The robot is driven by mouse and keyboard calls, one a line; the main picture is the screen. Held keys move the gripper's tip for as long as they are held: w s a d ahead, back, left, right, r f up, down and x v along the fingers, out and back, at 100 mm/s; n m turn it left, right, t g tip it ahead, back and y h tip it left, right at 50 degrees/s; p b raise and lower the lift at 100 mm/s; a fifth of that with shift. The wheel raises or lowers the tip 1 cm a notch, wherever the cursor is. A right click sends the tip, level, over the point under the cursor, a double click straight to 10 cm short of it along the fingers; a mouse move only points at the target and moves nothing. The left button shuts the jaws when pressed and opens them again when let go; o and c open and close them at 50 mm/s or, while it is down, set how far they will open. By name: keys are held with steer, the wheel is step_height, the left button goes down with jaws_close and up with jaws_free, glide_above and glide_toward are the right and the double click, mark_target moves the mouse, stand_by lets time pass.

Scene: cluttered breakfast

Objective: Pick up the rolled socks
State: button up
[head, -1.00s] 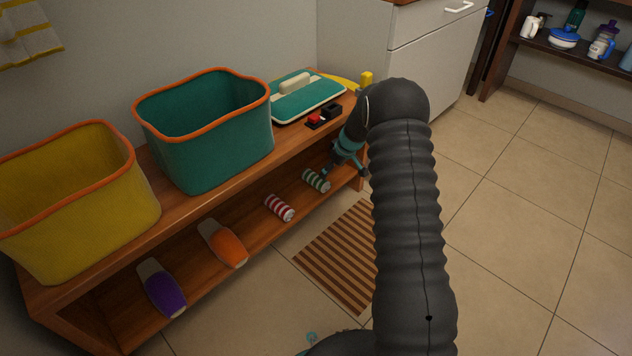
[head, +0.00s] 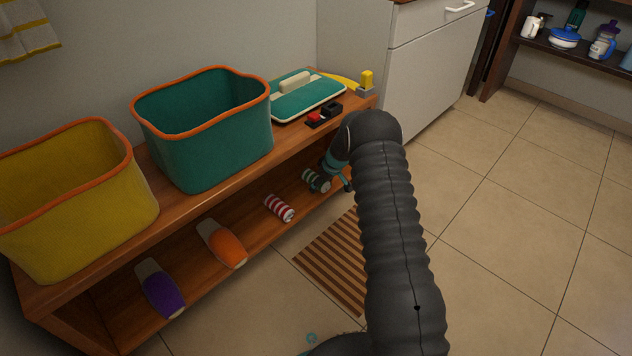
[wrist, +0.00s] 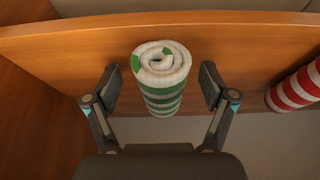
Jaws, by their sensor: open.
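A green-and-white striped sock roll (head: 314,180) lies on the lower shelf of the wooden bench. In the wrist view the green roll (wrist: 163,75) shows its white spiral end between the spread fingers of my gripper (wrist: 160,88). My gripper is open, one finger on each side of the roll, with visible gaps on both sides. In the head view my gripper (head: 333,180) is at the shelf, partly hidden by my arm. A red-and-white striped sock roll (head: 279,208) lies to its left; it also shows at the right edge of the wrist view (wrist: 298,86).
An orange slipper (head: 225,245) and a purple slipper (head: 162,290) lie further left on the lower shelf. The bench top (head: 190,211) overhangs it, carrying a teal bin (head: 205,150) and a yellow bin (head: 85,215). A striped mat (head: 330,260) lies on the floor in front.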

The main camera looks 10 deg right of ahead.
steer(key=c, duration=1.2)
steer(key=shift+r, duration=0.1)
steer(key=shift+c, duration=0.2)
steer(key=shift+r, duration=0.45)
steer(key=shift+s+d+r, duration=0.15)
steer(key=shift+s+r, duration=0.05)
steer(key=shift+r, duration=0.1)
steer(key=s+d, duration=1)
steer(key=s, duration=0.4)
steer(key=shift+s+d, duration=0.15)
